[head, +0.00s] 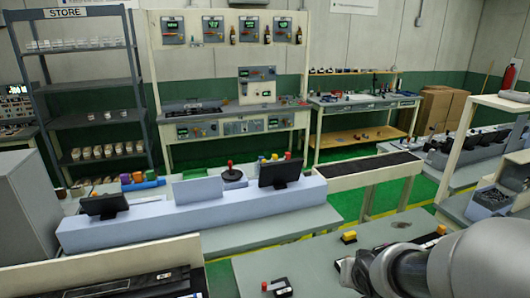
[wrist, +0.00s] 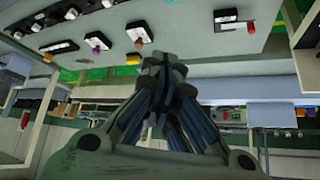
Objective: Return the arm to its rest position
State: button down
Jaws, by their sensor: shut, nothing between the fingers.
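My arm reaches in from the lower right corner of the head view. Its dark gripper (head: 346,268) points left, over or just in front of a grey-green table (head: 320,255). In the wrist view my gripper (wrist: 164,66) has its fingers together, with nothing between them. The view there is tilted, with a grey surface carrying several small clip-like parts at the top. A small dark block with a red top (head: 277,287) lies left of my gripper on the table, apart from it.
A yellow-topped block (head: 348,237) stands on the table beyond my gripper. A pale blue console with two dark screens (head: 190,220) and a black-topped conveyor (head: 370,168) lie further back. A store shelf (head: 85,90) stands back left. Benches with dark parts (head: 470,150) are at right.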

jog(key=s+a+r+n+g+b, duration=0.1)
jog(key=s+a+r, duration=0.1)
jog(key=s, duration=0.8)
jog(key=s+a+r+n+g+y+b, duration=0.1)
jog(key=s+a+r+b, duration=0.1)
jog(key=s, duration=0.9)
jog(key=shift+s+a+r+n, duration=0.25)
jog(key=shift+a+r, duration=0.35)
jog(key=shift+a, duration=0.5)
